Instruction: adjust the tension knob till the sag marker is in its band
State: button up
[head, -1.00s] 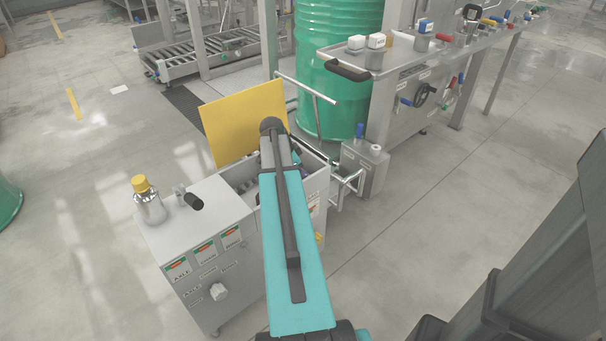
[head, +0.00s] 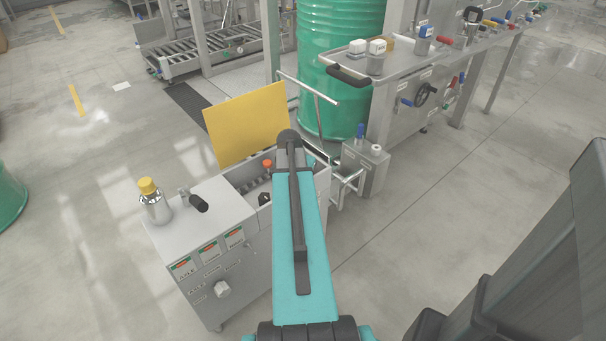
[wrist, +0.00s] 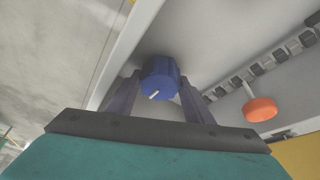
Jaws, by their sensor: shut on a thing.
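The blue tension knob (wrist: 160,73) shows in the wrist view with a short white pointer line on its face. My gripper (wrist: 160,88) has one finger on each side of the knob and is shut on it. An orange disc (wrist: 258,109) on a thin stem hangs beside a chain (wrist: 262,68) to the right; I cannot tell if it is the sag marker. An orange piece (head: 267,163) also shows in the open machine box in the head view. No band can be made out. In the head view my arm hides the gripper and knob.
The box has a raised yellow lid (head: 245,124) behind it and a metal wall (wrist: 140,32) close to the knob. A yellow-capped bottle (head: 154,201) and a black handle (head: 198,203) are on the cabinet top. A green drum (head: 340,70) stands behind.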

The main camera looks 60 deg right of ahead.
jog(key=shift+s+n, duration=0.2)
jog(key=shift+n, duration=0.4)
jog(key=shift+d+t, duration=0.1)
jog(key=shift+t, duration=0.2)
jog(key=o, duration=1)
jog(key=shift+o, duration=0.2)
jog(key=shift+r, duration=0.15)
jog(key=p+v, duration=0.1)
jog(key=v, duration=1.2)
jog(key=shift+r+p, duration=0.25)
jog(key=shift+p, duration=0.05)
